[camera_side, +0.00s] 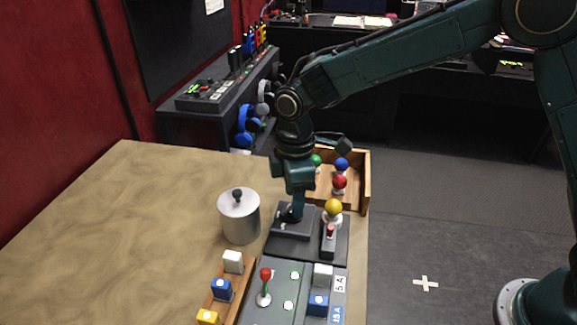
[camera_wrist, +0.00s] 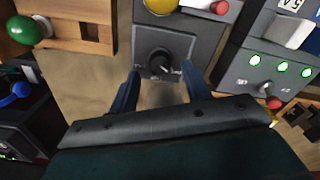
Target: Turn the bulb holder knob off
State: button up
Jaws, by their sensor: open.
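The bulb holder is a dark grey box on the table. Its black knob (camera_wrist: 160,62) shows in the wrist view on a square grey plate (camera_wrist: 182,44). A yellow bulb (camera_side: 333,207) stands on the holder, beside a small red-topped part (camera_side: 330,231); the bulb also shows at the top edge of the wrist view (camera_wrist: 161,5). My gripper (camera_wrist: 160,84) is open, its two blue-grey fingers either side of and just short of the knob in the picture. In the side view my gripper (camera_side: 293,216) is low over the holder plate and partly hides the knob. Contact cannot be told.
A wooden box (camera_side: 366,183) with green, blue and red bulbs stands behind the holder. A metal pot (camera_side: 239,216) is to the left. A grey panel (camera_side: 270,302) with a red-topped lever (camera_side: 265,274) and switches lies in front. The table's left side is clear.

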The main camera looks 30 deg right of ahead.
notch_tip(320, 180, up, 11)
jog(key=shift+r, duration=0.15)
dwell(0.4)
jog(key=s+d+r+m+t, duration=0.3)
jog(key=s+d+r+m, duration=0.45)
jog(key=s+d, duration=0.55)
jog(key=s+d+f+m+t, duration=0.2)
jog(key=s+d+m, duration=0.4)
jog(key=s, duration=0.7)
jog(key=shift+d+f+t, duration=0.25)
jog(key=shift+d+t, duration=0.05)
jog(key=shift+d, duration=0.8)
